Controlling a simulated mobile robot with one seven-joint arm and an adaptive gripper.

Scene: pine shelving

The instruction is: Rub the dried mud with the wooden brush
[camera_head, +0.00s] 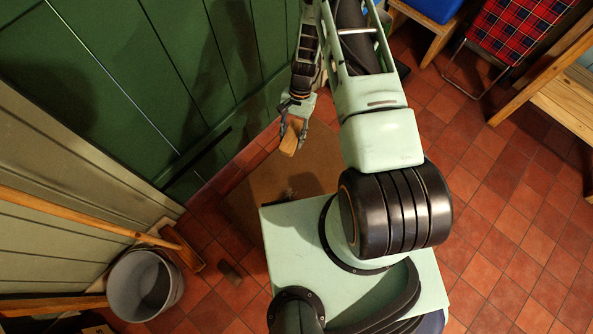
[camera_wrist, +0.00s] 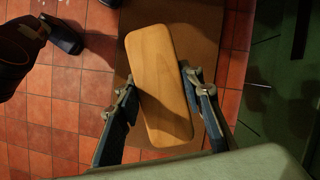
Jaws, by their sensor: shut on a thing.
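The wooden brush (camera_head: 289,139) is in my gripper (camera_head: 293,122), above the brown mat (camera_head: 242,204) by the green door. In the wrist view the brush (camera_wrist: 158,70) shows as a smooth, pale, rounded wooden block. My gripper (camera_wrist: 160,88) has one finger on each long side of it. The bristles are hidden. A small greyish, crumbly patch, perhaps the dried mud (camera_head: 290,192), lies on the mat near my base, lower in the head view than the brush. The mat also shows under the brush in the wrist view (camera_wrist: 206,18). I see no mud there.
A green plank door (camera_head: 150,75) stands close beside the mat. A grey bucket (camera_head: 121,277) and a long-handled broom (camera_head: 90,218) are at the lower left. A small brown piece (camera_head: 230,273) lies on the red tiles. The tiled floor at right is mostly clear.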

